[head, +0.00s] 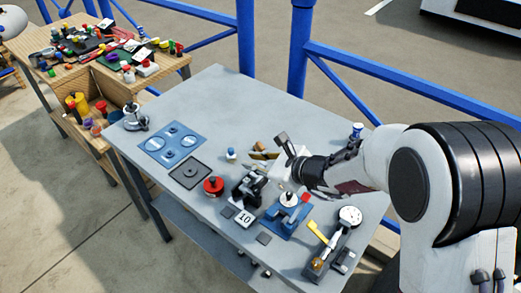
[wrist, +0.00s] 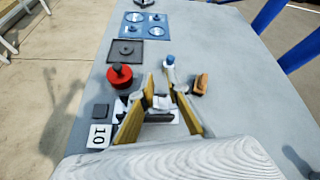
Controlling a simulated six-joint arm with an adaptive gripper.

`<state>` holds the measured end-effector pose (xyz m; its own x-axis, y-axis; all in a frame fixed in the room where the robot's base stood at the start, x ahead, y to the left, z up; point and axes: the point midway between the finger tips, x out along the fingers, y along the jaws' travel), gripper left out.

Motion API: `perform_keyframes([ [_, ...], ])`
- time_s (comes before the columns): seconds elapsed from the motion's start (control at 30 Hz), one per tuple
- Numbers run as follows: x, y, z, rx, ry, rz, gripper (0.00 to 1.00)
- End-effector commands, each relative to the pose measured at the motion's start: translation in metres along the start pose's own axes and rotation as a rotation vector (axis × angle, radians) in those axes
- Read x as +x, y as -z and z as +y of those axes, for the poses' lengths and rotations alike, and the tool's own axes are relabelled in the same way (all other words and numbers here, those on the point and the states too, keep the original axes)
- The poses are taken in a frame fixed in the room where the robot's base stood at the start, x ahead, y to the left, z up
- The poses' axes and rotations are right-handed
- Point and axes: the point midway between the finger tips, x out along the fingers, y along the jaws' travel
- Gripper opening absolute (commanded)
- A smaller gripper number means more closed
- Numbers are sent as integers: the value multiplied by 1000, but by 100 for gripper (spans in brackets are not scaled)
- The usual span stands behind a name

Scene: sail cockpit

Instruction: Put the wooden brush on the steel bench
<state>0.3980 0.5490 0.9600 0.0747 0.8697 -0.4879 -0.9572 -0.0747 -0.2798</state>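A small brown wooden piece, which looks like the wooden brush (head: 261,147), lies on the steel bench (head: 215,105). In the wrist view the brush (wrist: 200,84) is ahead and right of my fingers, beside a blue-capped bottle (wrist: 170,68). The bench top (wrist: 235,75) is grey and bare around the brush's right side. My gripper (head: 283,158) is low over the bench, to the right of the brush in the head view. In the wrist view my gripper (wrist: 165,92) has its tan-faced fingers apart, with no brush between them. The brush is partly hidden in the head view.
A red round-knobbed item (head: 213,186), a black device (head: 249,187), a blue fixture (head: 288,213) and a dial gauge (head: 349,215) stand along the near side. A blue plate (head: 172,145) and a dark tray (head: 189,172) lie left. The bench's far middle is clear. Blue rails (head: 400,85) run behind.

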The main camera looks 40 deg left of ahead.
Motion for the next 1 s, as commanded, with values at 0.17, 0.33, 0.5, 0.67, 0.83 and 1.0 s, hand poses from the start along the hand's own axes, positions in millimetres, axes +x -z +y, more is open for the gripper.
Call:
perform_keyframes([
  [0.17, 10, 2, -35, 163, 110, -18, 15],
  [0.33, 8, -4, -71, 304, 218, -50, 15],
  [0.5, 3, -5, -91, 410, 284, -70, 15],
  [0.67, 2, -2, -94, 459, 298, -69, 15],
  [0.83, 2, -2, -94, 460, 297, -70, 15],
  [1.0, 2, -2, -93, 460, 296, -70, 15],
])
